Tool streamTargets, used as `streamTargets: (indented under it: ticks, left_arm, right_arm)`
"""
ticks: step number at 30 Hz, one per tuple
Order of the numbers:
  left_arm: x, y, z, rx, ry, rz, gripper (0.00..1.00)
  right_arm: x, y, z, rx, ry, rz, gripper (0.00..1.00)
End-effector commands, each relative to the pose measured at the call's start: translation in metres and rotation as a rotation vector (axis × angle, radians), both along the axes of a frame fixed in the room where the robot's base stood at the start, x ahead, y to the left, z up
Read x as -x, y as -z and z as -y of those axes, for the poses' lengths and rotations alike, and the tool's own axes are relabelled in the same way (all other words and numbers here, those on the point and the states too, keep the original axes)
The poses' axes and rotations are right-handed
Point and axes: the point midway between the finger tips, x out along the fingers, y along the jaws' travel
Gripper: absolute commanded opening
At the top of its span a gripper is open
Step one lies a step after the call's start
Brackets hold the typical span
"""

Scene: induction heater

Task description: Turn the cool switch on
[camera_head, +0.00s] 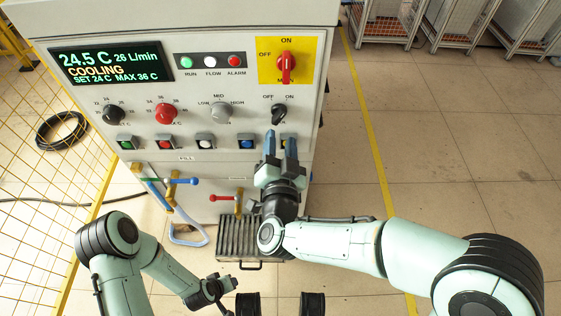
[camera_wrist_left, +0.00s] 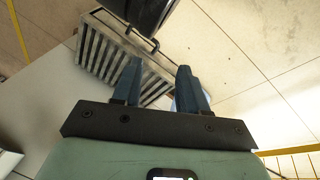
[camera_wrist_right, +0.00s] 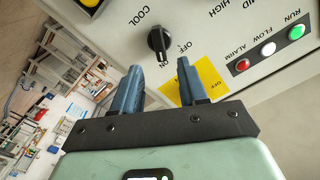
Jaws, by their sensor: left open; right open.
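The cool switch is a black rotary knob (camera_head: 279,114) at the right of the grey control panel, with OFF and ON marked above it. In the right wrist view the knob (camera_wrist_right: 160,42) sits beside the word COOL, just beyond the fingertips. The fingers appear apart from the knob. My left gripper (camera_wrist_left: 159,66) is open and empty, low over the floor.
The panel also holds a display (camera_head: 111,62) reading COOLING, a red main switch (camera_head: 286,66) on yellow, a red knob (camera_head: 166,113), a grey knob (camera_head: 221,112) and a row of buttons. A slatted grate (camera_head: 238,238) lies below. A yellow mesh fence (camera_head: 40,170) stands left.

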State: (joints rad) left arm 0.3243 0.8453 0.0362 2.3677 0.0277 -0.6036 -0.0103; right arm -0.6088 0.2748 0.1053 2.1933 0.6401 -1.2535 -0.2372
Motion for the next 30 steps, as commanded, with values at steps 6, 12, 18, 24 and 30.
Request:
streamTargets:
  ticks: [6,12,18,24,30]
  left_arm:
    - [0.008,-0.007,0.005,0.012,0.010,-0.018,0.43]
    - [0.011,-0.008,0.007,0.016,0.014,-0.029,0.43]
    - [0.012,-0.008,0.007,0.017,0.014,-0.030,0.43]
    - [0.012,-0.008,0.007,0.016,0.014,-0.029,0.43]
    - [0.011,-0.008,0.007,0.016,0.014,-0.029,0.43]
  right_arm:
    - [0.044,-0.001,0.000,0.000,-0.003,0.001,0.43]
    - [0.062,0.000,0.000,0.000,-0.001,0.000,0.43]
    - [0.065,0.000,0.000,0.000,0.000,0.000,0.43]
    - [0.065,0.000,0.000,0.000,0.000,0.000,0.43]
    - [0.064,0.001,0.000,0.001,0.000,-0.002,0.43]
